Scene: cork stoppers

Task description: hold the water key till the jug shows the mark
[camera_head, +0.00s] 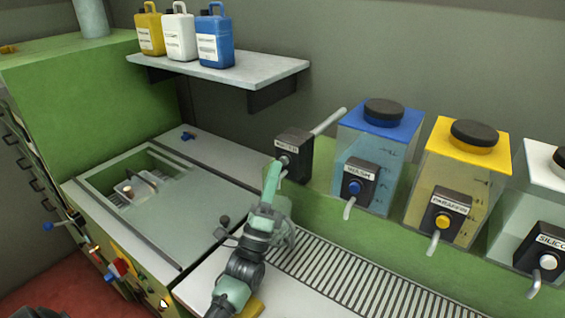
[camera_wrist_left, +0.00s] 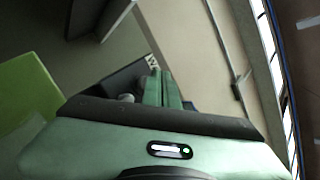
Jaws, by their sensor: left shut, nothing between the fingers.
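The water tap box (camera_head: 299,151) is black, with a partly covered label and a pale pipe at its back. My left gripper (camera_head: 281,164) is shut and empty, its tips at the front of this box by the key. Whether they touch or press it, I cannot tell. In the left wrist view the shut green fingers (camera_wrist_left: 163,88) reach to the dark box (camera_wrist_left: 128,82), where part of a white label shows. A see-through shape, seemingly the jug (camera_head: 287,238), stands below, partly behind my gripper. Its mark and water level cannot be made out. My right gripper is out of view.
Tanks labelled wash (camera_head: 365,155), paraffin (camera_head: 462,180) and silicone (camera_head: 540,205) stand to the right, each with a tap. A slatted drain (camera_head: 350,280) runs in front. A shelf (camera_head: 225,72) with three canisters is behind. A sunken basin (camera_head: 100,181) lies left.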

